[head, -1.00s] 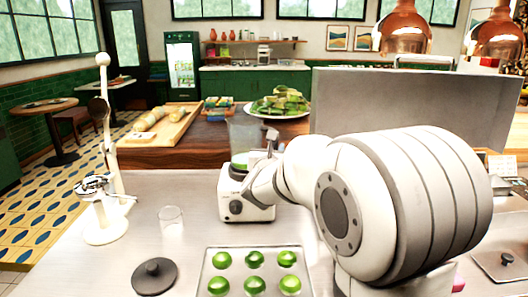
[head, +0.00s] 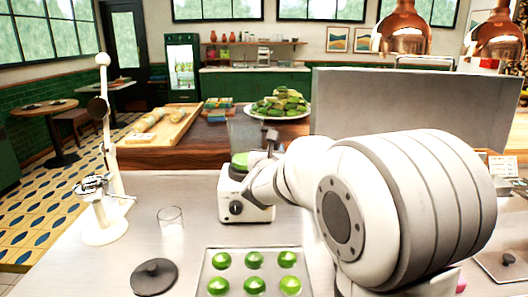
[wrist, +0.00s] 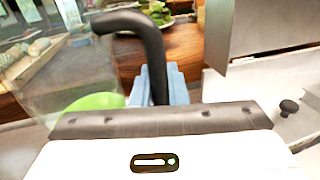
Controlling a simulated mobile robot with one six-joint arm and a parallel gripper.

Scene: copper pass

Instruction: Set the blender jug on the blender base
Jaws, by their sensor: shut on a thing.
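The blender jug (head: 243,132) is clear, with green contents low down and a dark handle. In the head view it stands upright over the white blender base (head: 247,207), which has a dark knob on its front. I cannot tell whether the jug touches the base or hangs just above it. My gripper (wrist: 166,86), with light blue fingers in the wrist view, is shut on the dark handle. The clear jug (wrist: 60,75) shows at the left there. My arm hides the fingers in the head view, and the gripper body hides the jug's underside in the wrist view.
A tray of green domes (head: 210,258), a dark round lid (head: 154,277) and a glass (head: 171,219) stand on the counter in front. A white stand (head: 104,225) is at left. Behind are a wooden ledge with a bread board (head: 175,117) and a grey panel (head: 420,100).

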